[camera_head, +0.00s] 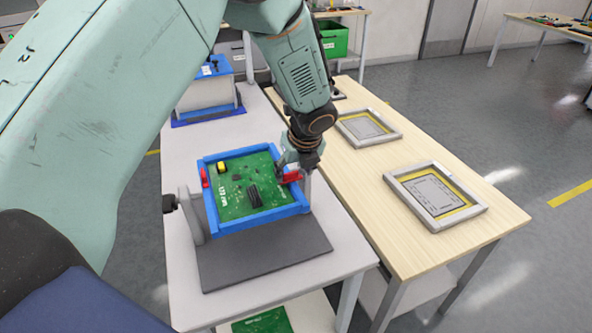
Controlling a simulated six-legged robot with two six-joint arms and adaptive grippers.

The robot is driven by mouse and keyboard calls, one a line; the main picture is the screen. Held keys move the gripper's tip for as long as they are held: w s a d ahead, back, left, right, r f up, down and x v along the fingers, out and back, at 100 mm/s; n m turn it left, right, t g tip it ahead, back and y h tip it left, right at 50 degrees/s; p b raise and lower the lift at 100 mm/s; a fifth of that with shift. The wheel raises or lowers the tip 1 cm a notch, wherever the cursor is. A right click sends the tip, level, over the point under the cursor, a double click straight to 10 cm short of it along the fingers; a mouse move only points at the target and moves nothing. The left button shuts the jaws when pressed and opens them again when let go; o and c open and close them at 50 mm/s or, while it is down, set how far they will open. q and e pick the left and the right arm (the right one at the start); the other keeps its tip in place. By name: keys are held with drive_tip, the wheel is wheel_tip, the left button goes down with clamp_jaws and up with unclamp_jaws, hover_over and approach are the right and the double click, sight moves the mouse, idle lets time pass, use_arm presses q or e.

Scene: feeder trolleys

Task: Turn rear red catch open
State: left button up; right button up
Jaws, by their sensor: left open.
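A green circuit board (233,202) lies in a blue frame (260,222) on a grey stand (265,257). One red catch (292,177) is on the frame's right side, and another red catch (204,177) is on its left side. My left gripper (288,170) points down at the right-hand red catch, with its open fingers at or around it. Whether the fingers touch the catch cannot be told, as they partly hide it. My right gripper does not show.
The stand sits on a white table (183,235); a knob (169,203) sticks out on its left. Another blue fixture (208,108) stands behind. A wooden table (372,205) on the right bears grey-framed panels (436,193). A green bin (333,38) is farther back.

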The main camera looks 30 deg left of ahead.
use_arm(q)
drive_tip(key=shift+s+a+r, duration=0.15)
drive_tip(key=shift+s+a, duration=0.25)
drive_tip(key=shift+a, duration=0.35)
drive_tip(key=shift+c, duration=0.7)
drive_tip(key=shift+w, duration=0.15)
drive_tip(key=shift+c, duration=0.6)
drive_tip(key=shift+w+d+f, duration=0.2)
drive_tip(key=shift+w+d, duration=0.15)
drive_tip(key=shift+d, duration=0.15)
drive_tip(key=c, duration=0.3)
drive_tip(key=shift+d, duration=0.1)
drive_tip(key=shift+c, duration=0.8)
drive_tip(key=shift+s+a+r, duration=0.2)
drive_tip(key=shift+s+a, duration=0.05)
drive_tip(key=shift+a, duration=0.05)
drive_tip(key=c, duration=0.3)
drive_tip(key=shift+c, duration=0.6)
drive_tip(key=shift+w+d, duration=0.1)
drive_tip(key=shift+w, duration=0.05)
